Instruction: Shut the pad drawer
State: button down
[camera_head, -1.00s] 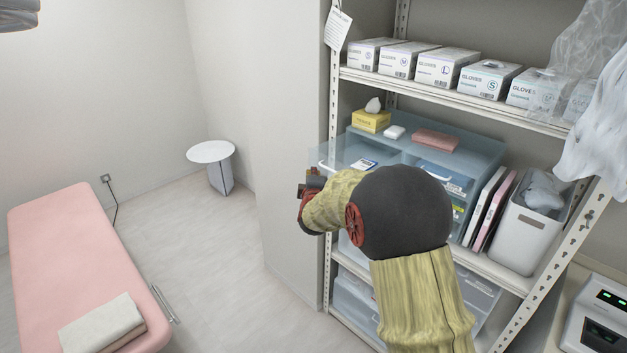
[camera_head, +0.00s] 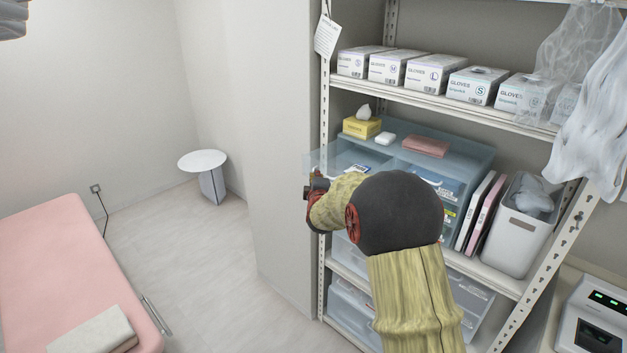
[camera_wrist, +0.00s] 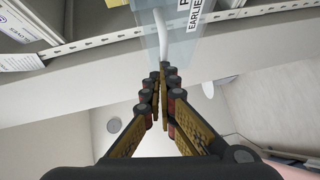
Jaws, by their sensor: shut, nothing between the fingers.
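The pad drawer (camera_head: 325,158) is a clear bluish drawer at the upper left of the drawer unit (camera_head: 465,157) on the middle shelf. It stands pulled out past the shelf front. A labelled packet (camera_head: 357,169) shows at it. My gripper (camera_head: 313,182) is at the drawer's front end, partly hidden by my wrist. In the wrist view my gripper (camera_wrist: 160,76) has its fingers together and empty. The drawer's white handle (camera_wrist: 162,35) is just beyond the fingertips, on the clear front (camera_wrist: 182,48). I cannot tell whether they touch.
A yellow tissue box (camera_head: 362,127), a small white item (camera_head: 385,138) and a pink case (camera_head: 425,146) lie on the unit. Binders (camera_head: 482,212) and a white bin (camera_head: 512,238) stand to its right. A wall edge (camera_head: 285,150) is left of the shelf.

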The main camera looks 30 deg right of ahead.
jog(key=w+d+b, duration=0.1)
jog(key=w+d, duration=0.1)
jog(key=d, duration=0.4)
jog(key=w+d+b, duration=0.2)
jog(key=d, duration=0.4)
jog(key=w+d+b, duration=0.2)
jog(key=d, duration=0.4)
jog(key=shift+w+d+f, duration=0.1)
jog(key=shift+w+d, duration=0.5)
jog(key=shift+d, duration=0.35)
